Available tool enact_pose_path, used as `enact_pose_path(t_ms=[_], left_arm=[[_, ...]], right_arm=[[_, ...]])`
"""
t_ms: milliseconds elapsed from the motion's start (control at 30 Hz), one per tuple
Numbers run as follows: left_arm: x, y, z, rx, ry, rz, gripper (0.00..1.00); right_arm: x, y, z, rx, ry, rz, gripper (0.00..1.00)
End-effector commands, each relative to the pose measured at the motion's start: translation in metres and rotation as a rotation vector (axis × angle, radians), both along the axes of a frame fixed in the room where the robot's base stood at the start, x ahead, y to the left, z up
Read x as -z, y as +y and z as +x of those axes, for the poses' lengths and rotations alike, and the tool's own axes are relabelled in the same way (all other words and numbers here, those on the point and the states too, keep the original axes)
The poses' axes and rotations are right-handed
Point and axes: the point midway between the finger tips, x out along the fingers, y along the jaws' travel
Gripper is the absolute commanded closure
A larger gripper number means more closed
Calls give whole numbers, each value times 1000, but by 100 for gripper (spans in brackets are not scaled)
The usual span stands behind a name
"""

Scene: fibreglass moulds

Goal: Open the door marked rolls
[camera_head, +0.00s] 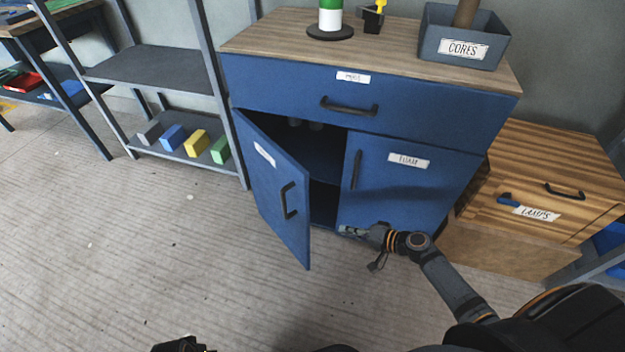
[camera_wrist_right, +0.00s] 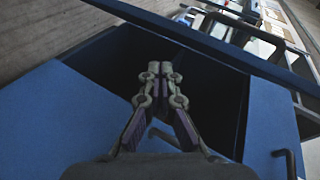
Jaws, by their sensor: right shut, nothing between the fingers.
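The blue cabinet's left door (camera_head: 272,190) stands partly open, swung out toward me. Its white label (camera_head: 264,154) is too oblique to read, and it has a black bar handle (camera_head: 289,200). The right door (camera_head: 405,180), with a label that seems to read FOAM, is closed. My right gripper (camera_head: 350,231) is shut and empty, low at the cabinet front, to the right of the open door and apart from its handle. In the right wrist view the closed fingertips (camera_wrist_right: 160,70) point at the dark opening (camera_wrist_right: 205,85). Part of my left gripper (camera_head: 182,345) shows at the bottom edge.
A closed drawer (camera_head: 300,98) sits above the doors. A grey bin marked CORES (camera_head: 452,30) stands on top. A wooden cabinet (camera_head: 540,175) is at the right. A grey shelf (camera_head: 150,75) with coloured blocks is at the left. The floor in front is clear.

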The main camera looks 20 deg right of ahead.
Motion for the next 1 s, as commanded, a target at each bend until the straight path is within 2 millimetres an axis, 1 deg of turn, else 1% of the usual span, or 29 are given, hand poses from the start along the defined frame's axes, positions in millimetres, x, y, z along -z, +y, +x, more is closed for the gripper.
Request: enact_pose_path(t_ms=[33, 67, 100, 133, 200, 300, 400, 533, 633, 767, 1000], left_arm=[[-6, -2, 1, 2, -1, -4, 60], [-11, -4, 2, 3, -1, -7, 60], [-18, -5, 3, 4, 0, -9, 60], [-22, -6, 3, 5, 1, -10, 60], [-31, -8, 3, 7, 5, -13, 60], [-38, -9, 2, 9, 7, -16, 60], [-41, -10, 2, 9, 8, -17, 60], [-42, -10, 2, 9, 8, -17, 60], [-44, -10, 2, 9, 9, -18, 60], [-47, -11, 3, 10, 7, -19, 60], [-43, -10, 1, 9, 11, -18, 60]], right_arm=[[-28, -4, 16, 19, -49, 91, 100], [-46, -5, 24, 31, -72, 149, 100], [-68, -7, 33, 45, -101, 220, 100], [-83, -9, 39, 54, -120, 268, 100], [-111, -14, 48, 69, -153, 360, 100], [-136, -18, 55, 82, -180, 440, 100], [-145, -20, 57, 88, -188, 471, 100], [-146, -18, 59, 88, -189, 475, 100], [-146, -12, 67, 88, -191, 475, 100], [-147, 4, 86, 88, -192, 478, 100], [-146, 38, 127, 89, -189, 478, 100]])
